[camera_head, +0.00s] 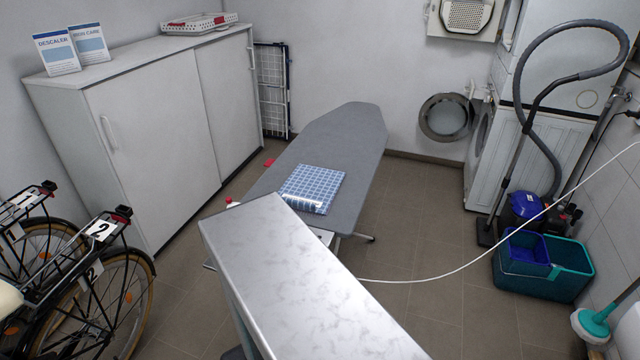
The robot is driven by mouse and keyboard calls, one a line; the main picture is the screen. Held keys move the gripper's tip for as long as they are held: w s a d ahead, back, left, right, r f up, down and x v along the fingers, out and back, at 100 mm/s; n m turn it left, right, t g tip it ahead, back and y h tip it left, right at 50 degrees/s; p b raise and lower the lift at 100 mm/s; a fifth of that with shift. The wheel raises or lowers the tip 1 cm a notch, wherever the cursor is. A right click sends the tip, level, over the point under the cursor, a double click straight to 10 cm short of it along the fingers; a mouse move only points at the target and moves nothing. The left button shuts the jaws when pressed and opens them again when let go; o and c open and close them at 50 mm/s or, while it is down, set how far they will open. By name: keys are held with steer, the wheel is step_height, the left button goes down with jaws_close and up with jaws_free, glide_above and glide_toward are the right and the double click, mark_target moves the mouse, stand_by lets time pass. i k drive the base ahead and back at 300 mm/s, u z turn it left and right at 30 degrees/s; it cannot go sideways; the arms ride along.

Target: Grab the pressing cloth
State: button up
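A folded blue-and-white checked cloth (314,186), which looks like the pressing cloth, lies flat on the grey ironing board (345,140). It sits toward the near part of the board, and a bright glare crosses its near edge. My gripper is not in view, so its opening and its distance from the cloth do not show.
A pale metallic block fills the near middle and hides the board's near end. A white cord (440,278) runs right from there. A white cabinet (150,130) and bicycles (95,290) stand left; a vacuum cleaner (520,208) and teal bucket (545,280) right.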

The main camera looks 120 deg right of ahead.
mark_target(308, 188)
steer(key=u, duration=0.3)
steer(key=k, duration=0.6)
steer(key=z, duration=2.3)
steer(key=i, duration=1)
steer(key=z, duration=0.1)
steer(key=k, duration=0.15)
